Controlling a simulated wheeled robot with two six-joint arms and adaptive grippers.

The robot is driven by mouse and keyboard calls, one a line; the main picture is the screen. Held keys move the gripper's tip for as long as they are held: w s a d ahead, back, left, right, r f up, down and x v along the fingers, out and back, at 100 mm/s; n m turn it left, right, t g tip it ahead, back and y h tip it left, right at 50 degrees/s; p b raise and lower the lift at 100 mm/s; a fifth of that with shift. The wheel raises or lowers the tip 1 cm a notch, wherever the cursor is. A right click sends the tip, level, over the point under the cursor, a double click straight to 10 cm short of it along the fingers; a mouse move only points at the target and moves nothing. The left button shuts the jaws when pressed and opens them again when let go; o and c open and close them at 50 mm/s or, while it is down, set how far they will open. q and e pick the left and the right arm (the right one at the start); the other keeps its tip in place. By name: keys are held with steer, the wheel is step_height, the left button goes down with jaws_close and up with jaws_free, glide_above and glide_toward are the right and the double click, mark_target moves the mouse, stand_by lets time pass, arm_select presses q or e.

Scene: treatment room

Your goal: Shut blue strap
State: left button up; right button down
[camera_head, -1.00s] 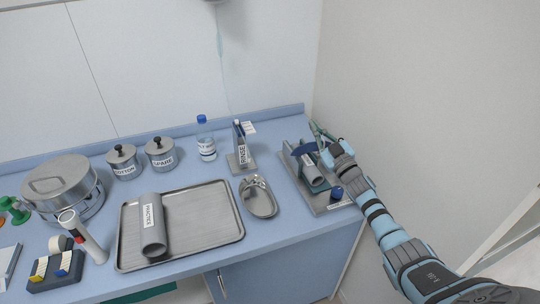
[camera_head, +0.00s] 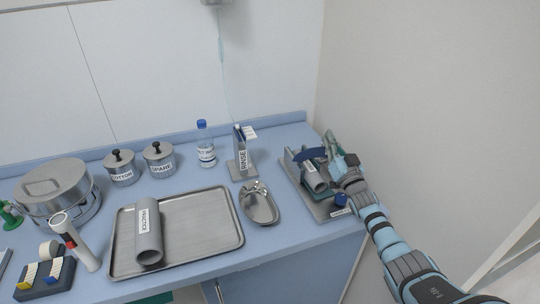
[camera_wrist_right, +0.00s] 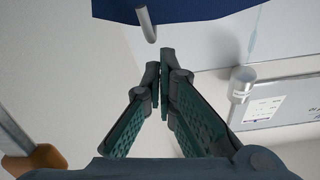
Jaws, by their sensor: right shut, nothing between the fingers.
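The blue strap (camera_head: 311,154) stands out as a raised curved band over a grey tube (camera_head: 315,177) in a stand (camera_head: 323,208) at the right end of the counter. It looks lifted, not lying flat around the tube. In the right wrist view, a dark blue panel (camera_wrist_right: 190,9) that looks like the strap fills the top edge, with a grey rod (camera_wrist_right: 146,24) hanging by it. My right gripper (camera_head: 331,139) is beside the strap, on its right, with its green fingers together and empty; they also show in the wrist view (camera_wrist_right: 164,62). My left gripper is out of view.
A blue knob (camera_head: 341,200) sits at the stand's front. Left of the stand are a metal kidney dish (camera_head: 262,215), a rinse holder (camera_head: 240,172) and a bottle (camera_head: 205,150). A tray (camera_head: 205,245) lies further left. The wall (camera_head: 430,110) is close on the right.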

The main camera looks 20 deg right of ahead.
stand_by(0.3)
step_height(320, 180, up, 10)
stand_by(0.3)
